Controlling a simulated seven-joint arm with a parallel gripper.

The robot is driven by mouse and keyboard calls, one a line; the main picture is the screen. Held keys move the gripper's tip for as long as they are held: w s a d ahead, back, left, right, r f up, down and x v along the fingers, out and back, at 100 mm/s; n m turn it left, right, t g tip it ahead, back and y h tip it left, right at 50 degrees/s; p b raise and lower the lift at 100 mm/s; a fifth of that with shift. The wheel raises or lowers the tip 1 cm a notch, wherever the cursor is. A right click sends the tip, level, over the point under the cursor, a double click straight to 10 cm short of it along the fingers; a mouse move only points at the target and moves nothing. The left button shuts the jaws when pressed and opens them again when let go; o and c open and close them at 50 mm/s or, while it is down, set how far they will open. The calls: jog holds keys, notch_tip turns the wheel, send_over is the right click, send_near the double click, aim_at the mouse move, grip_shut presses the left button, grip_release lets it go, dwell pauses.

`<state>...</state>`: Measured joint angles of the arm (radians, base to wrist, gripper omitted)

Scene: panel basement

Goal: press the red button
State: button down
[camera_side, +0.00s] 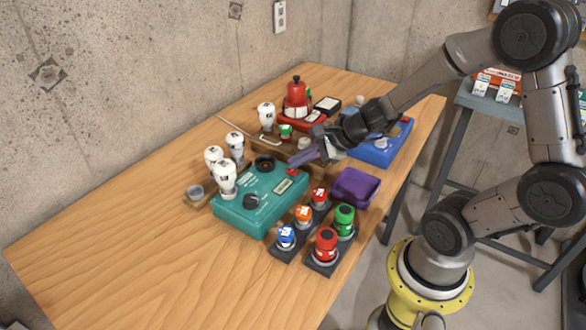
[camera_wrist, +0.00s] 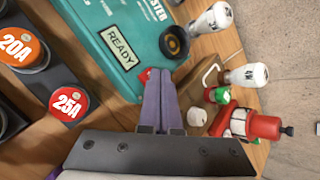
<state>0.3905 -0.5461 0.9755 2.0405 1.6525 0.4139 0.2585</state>
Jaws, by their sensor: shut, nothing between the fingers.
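The teal tester box (camera_side: 232,207) sits on the wooden table, with a READY label and dark round knobs on top. A small red button (camera_side: 293,171) is at its far right corner. In the wrist view the red button (camera_wrist: 144,75) shows beside the READY label (camera_wrist: 121,49), partly hidden by my fingertips. My gripper (camera_side: 293,161) is shut and empty, its purple fingers pointing down at the button. In the wrist view my gripper's tips (camera_wrist: 160,73) overlap the button's edge. I cannot tell whether they touch it.
Red, orange, blue and green capped fuses (camera_side: 326,242) stand in front of the box. A purple tray (camera_side: 355,187) is on its right, a blue box (camera_side: 378,150) beyond. White bulb-like pieces (camera_side: 224,180) stand at the left. A red device (camera_side: 297,98) is behind. The front left table is clear.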

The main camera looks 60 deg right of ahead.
aim_at(298, 170)
jog(key=shift+f, duration=0.25)
jog(key=shift+r, duration=0.1)
dwell(0.3)
jog(key=shift+r, duration=0.8)
jog(key=shift+r, duration=0.15)
notch_tip(298, 170, up, 5)
jog(key=shift+f, duration=0.15)
dwell(0.7)
